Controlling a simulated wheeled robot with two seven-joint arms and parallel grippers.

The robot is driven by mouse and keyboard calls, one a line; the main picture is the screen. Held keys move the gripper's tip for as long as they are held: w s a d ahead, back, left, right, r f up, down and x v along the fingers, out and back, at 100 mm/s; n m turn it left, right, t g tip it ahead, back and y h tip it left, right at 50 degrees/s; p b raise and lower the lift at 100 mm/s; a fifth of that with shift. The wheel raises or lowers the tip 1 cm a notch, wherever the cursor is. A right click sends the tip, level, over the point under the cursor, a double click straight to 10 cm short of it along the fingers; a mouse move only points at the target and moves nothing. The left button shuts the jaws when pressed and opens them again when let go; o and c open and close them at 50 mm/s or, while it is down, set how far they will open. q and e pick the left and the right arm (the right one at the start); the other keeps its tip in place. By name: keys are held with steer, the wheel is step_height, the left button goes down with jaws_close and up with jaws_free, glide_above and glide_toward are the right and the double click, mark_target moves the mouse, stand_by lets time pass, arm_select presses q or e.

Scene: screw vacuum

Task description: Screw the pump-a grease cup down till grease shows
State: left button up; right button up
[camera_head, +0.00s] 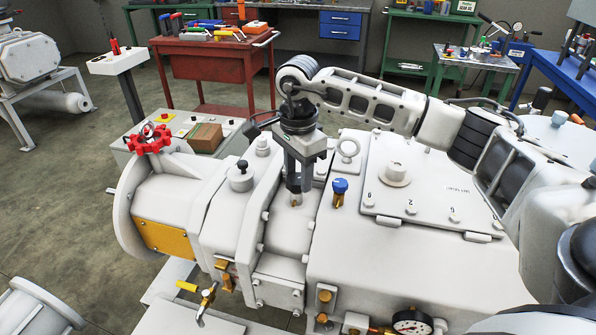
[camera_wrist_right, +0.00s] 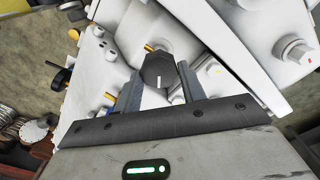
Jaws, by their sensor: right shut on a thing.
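My right gripper (camera_head: 297,190) comes down from above onto the top of the pale pump housing (camera_head: 333,240). In the right wrist view its two fingers (camera_wrist_right: 168,85) are shut on a dark faceted cap (camera_wrist_right: 158,72) with a white line on it, taken to be the grease cup. In the head view the fingers hide most of that cap, and a little brass shows below them. No grease can be made out. A blue-capped brass fitting (camera_head: 339,192) stands just right of the gripper, apart from it. My left gripper is not in view.
A red handwheel (camera_head: 149,140) is at the far left end. A bolted cover plate (camera_head: 430,185) lies to the right. A gauge (camera_head: 412,322) sits at the front.

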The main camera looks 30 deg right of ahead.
mark_target(298, 178)
steer(key=shift+r, duration=0.1)
stand_by(0.3)
steer(key=o, duration=1)
steer(key=shift+c, duration=0.2)
steer(key=shift+r, duration=0.1)
step_height(298, 178, up, 16)
steer(key=shift+f, duration=0.2)
